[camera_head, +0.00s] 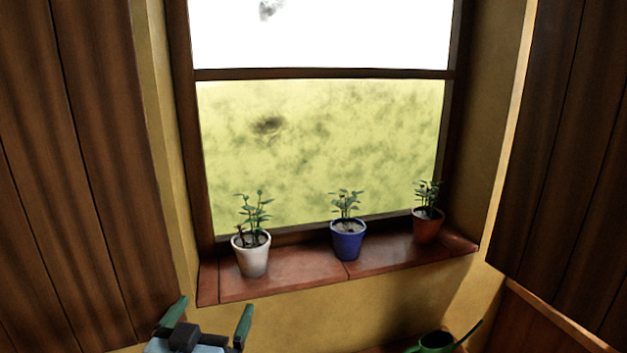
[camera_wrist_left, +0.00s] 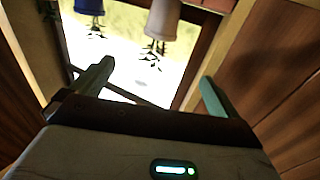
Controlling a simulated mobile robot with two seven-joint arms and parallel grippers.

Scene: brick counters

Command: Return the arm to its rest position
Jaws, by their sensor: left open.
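My left gripper (camera_head: 208,320) is at the bottom left of the head view, below the window sill. Its two green fingers are spread wide, with nothing between them. In the left wrist view the gripper (camera_wrist_left: 155,85) also shows open and empty, with the window and pots beyond the fingertips, appearing upside down. My right gripper is in neither view.
A white pot (camera_head: 253,256), a blue pot (camera_head: 348,242) and a terracotta pot (camera_head: 427,227), each with a plant, stand on the red sill (camera_head: 300,272). A green watering can (camera_head: 436,342) sits low at right. Dark wooden shutters (camera_head: 75,170) flank the window.

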